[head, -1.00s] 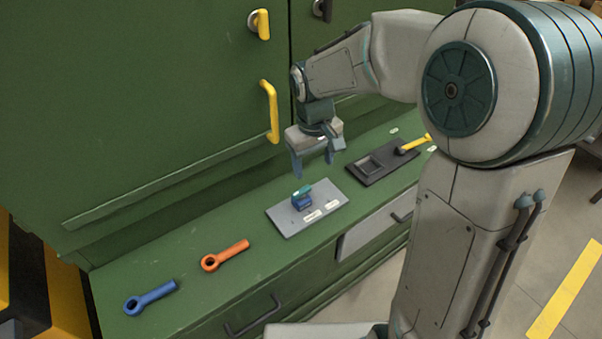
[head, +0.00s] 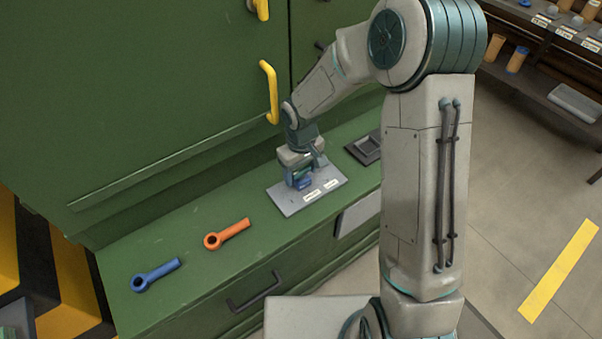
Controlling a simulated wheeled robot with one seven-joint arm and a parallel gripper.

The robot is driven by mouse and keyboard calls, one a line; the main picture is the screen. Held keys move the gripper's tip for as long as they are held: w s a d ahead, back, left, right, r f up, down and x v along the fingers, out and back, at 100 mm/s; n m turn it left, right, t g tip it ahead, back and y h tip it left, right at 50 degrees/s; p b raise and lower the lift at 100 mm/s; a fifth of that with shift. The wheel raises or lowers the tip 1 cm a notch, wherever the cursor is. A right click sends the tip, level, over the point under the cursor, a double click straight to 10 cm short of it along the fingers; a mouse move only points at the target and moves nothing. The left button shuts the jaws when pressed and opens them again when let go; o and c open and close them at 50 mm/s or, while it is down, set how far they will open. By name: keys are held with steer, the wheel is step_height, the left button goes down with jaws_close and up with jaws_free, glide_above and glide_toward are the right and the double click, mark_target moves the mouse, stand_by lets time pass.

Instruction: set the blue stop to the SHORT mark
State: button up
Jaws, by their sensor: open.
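The blue stop (head: 305,183) stands on a grey plate (head: 287,204) on the green bench. Two small white labels (head: 312,195) lie on the plate in front of the stop; their lettering is too small to read. My gripper (head: 304,178) is open and lowered over the plate. Its fingers are down at the stop, with the stop apparently between or just beside them. The fingers hide part of the stop, and I cannot tell whether they touch it.
An orange ring-ended tool (head: 228,233) and a blue ring-ended tool (head: 156,275) lie left on the bench. A black tray (head: 366,148) sits to the right, partly behind my arm. A yellow cabinet handle (head: 269,92) juts out above. The bench between plate and orange tool is clear.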

steer(key=shift+f, duration=0.9)
steer(key=c, duration=1)
steer(key=shift+f, duration=0.1)
steer(key=shift+c, duration=0.4)
steer(key=shift+d+b, duration=0.1)
steer(key=shift+b, duration=0.35)
steer(key=o, duration=1.1)
steer(key=shift+r, duration=0.2)
